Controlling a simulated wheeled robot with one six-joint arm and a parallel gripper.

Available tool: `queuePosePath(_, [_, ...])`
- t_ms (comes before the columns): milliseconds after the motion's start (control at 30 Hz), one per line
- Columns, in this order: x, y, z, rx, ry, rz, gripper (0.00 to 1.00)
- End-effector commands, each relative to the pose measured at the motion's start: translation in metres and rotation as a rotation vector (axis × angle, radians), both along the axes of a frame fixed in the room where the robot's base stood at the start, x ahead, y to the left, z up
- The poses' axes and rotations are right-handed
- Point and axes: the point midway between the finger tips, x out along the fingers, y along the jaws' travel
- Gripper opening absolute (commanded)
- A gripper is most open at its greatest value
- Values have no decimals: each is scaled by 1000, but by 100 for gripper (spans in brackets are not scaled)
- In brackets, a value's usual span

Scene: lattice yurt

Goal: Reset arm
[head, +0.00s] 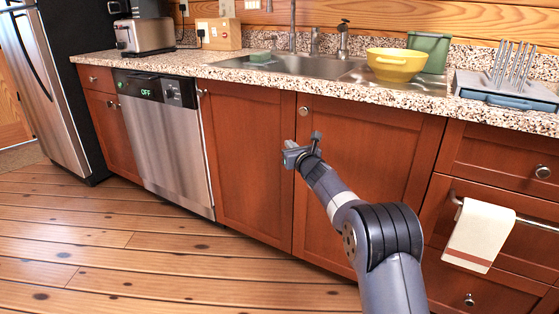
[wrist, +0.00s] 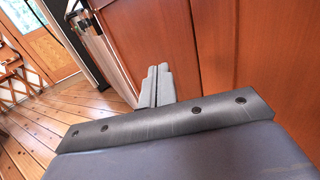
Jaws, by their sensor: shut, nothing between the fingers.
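My arm reaches forward from the lower right in the head view. My gripper (head: 292,157) is in front of the red-brown cabinet doors (head: 249,181) under the sink, below the counter edge. In the wrist view my gripper's fingers (wrist: 156,86) lie side by side, closed together, with nothing between them. The gap between the fingertips and the cabinet door is hard to judge.
A steel dishwasher (head: 169,148) stands left of the doors, and a dark fridge (head: 60,80) further left. The speckled counter (head: 240,76) holds a yellow bowl (head: 395,65) and a dish rack (head: 506,88). A towel (head: 478,235) hangs at right. The wooden floor (head: 150,255) is clear at left.

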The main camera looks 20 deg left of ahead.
Motion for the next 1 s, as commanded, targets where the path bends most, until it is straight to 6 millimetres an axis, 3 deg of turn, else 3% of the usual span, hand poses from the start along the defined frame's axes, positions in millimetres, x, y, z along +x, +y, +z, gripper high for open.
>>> queuePosePath(433, [-58, 16, -2, -1, 1, 2, 0])
queuePosePath(1000, [-63, 17, -1, -1, 1, 0, 0])
